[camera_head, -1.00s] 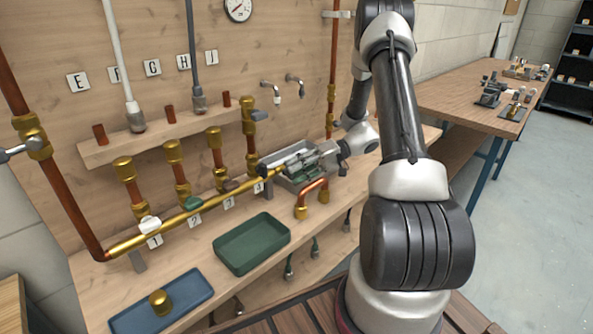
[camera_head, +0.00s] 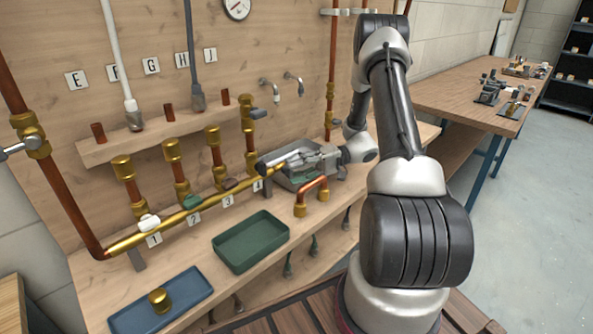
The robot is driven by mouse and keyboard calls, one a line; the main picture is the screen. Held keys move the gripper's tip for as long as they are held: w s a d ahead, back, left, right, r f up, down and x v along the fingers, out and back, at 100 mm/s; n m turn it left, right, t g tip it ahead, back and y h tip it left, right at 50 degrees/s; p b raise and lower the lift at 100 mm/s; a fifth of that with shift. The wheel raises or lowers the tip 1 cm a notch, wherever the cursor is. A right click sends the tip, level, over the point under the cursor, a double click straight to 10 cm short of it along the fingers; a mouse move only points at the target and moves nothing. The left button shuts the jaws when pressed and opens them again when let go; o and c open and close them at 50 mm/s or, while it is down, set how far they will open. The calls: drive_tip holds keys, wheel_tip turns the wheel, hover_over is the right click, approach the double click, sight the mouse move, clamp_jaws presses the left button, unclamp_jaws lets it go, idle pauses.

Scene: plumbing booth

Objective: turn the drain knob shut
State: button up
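I cannot tell for sure which fitting is the drain knob. My gripper (camera_head: 290,161) is over a small grey basin (camera_head: 270,178) at the back of the bench, with its fingers pointing left. The fingers are small in the picture and I cannot tell whether they are open or shut, or whether they touch anything. A dark green part shows under the gripper inside the basin, partly hidden. The brass manifold pipe (camera_head: 170,219) runs up to the basin's left side and bears a white knob (camera_head: 149,222), a green knob (camera_head: 192,202) and a brown knob (camera_head: 229,184).
A copper U-bend (camera_head: 312,187) with brass ends stands in front of the basin. A green tray (camera_head: 252,262) and a blue tray (camera_head: 185,309) holding a brass fitting (camera_head: 159,300) are nearer. Two wall taps (camera_head: 272,90) are above. Several small valves (camera_head: 290,264) hang below the bench edge.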

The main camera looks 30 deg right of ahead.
drive_tip(key=shift+o, duration=1)
